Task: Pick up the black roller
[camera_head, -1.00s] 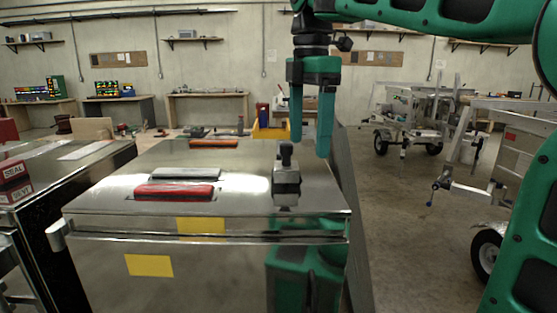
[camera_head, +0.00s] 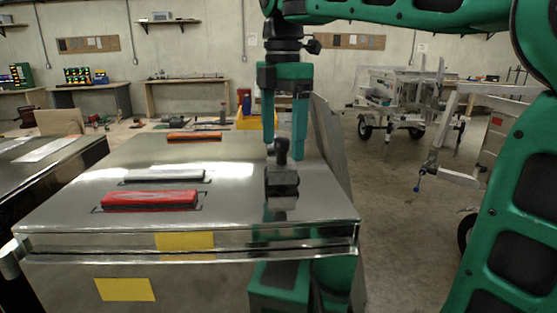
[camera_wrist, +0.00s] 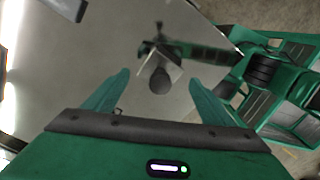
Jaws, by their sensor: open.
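The black roller (camera_head: 282,175) stands on the shiny metal worktop (camera_head: 235,205), near its right side. It has a dark rounded knob on top and a blockier base, and its reflection shows in the worktop. My gripper (camera_head: 284,150) is open and empty, pointing down at the roller, with its green fingers just above or behind the knob; the exact depth is hard to tell. In the wrist view the roller (camera_wrist: 160,78) appears below and between the open fingertips, apart from both.
A red-handled item (camera_head: 150,200), a grey one (camera_head: 165,175) and an orange one (camera_head: 195,137) lie left of the roller on the worktop. A yellow bin (camera_head: 247,121) is behind. Aluminium trailers (camera_head: 405,105) stand at the right beyond open floor.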

